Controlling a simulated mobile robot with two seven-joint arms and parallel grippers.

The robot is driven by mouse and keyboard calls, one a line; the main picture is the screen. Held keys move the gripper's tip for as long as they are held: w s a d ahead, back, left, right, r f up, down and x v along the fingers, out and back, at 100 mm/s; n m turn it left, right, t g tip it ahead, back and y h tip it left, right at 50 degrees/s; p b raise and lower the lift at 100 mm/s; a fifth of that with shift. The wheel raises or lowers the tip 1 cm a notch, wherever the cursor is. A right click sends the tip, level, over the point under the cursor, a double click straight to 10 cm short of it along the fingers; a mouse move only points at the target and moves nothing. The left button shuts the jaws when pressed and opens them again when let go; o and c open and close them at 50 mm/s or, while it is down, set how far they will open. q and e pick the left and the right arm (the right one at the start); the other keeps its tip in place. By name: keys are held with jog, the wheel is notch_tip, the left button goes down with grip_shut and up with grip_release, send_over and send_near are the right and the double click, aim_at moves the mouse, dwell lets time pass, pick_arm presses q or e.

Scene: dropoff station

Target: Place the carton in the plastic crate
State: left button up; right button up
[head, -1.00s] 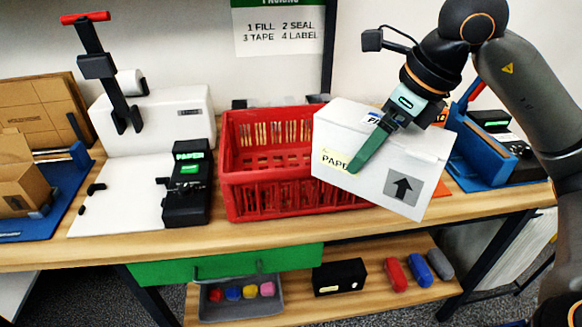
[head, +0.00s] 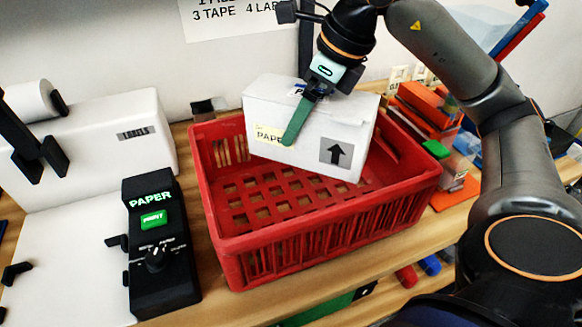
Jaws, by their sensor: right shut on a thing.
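The carton (head: 300,127) is a white box with a yellowish "PAPER" label and a grey square with a black up arrow. My right gripper (head: 300,118) is shut on it from above, with one green finger showing down its front face. The carton is slightly tilted and is over the back part of the red plastic crate (head: 310,237). The crate is open-topped with slatted sides, and the visible part of its lattice floor is bare. I cannot tell whether the carton touches the crate floor. My left gripper is not in view.
A black device marked "PAPER" (head: 160,245) stands left of the crate. A white label machine (head: 105,140) is behind it. Orange items (head: 425,105) lie right of the crate, near my right arm. The wooden table's front edge (head: 330,285) runs close before the crate.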

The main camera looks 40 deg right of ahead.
aim_at(302, 151)
jog(key=shift+s+f, duration=0.2)
jog(key=shift+f, duration=0.2)
jog(key=shift+w+f+b, duration=0.1)
jog(key=shift+f+b, duration=0.25)
jog(key=shift+f, duration=0.05)
notch_tip(302, 151, down, 6)
jog(key=shift+r+b, duration=0.25)
jog(key=shift+b, duration=0.65)
jog(key=shift+f+b, duration=0.55)
jog(key=shift+f, duration=1.45)
jog(key=shift+f, duration=0.25)
jog(key=o, duration=1.1)
jog(key=shift+r, duration=0.1)
jog(key=shift+o, duration=0.2)
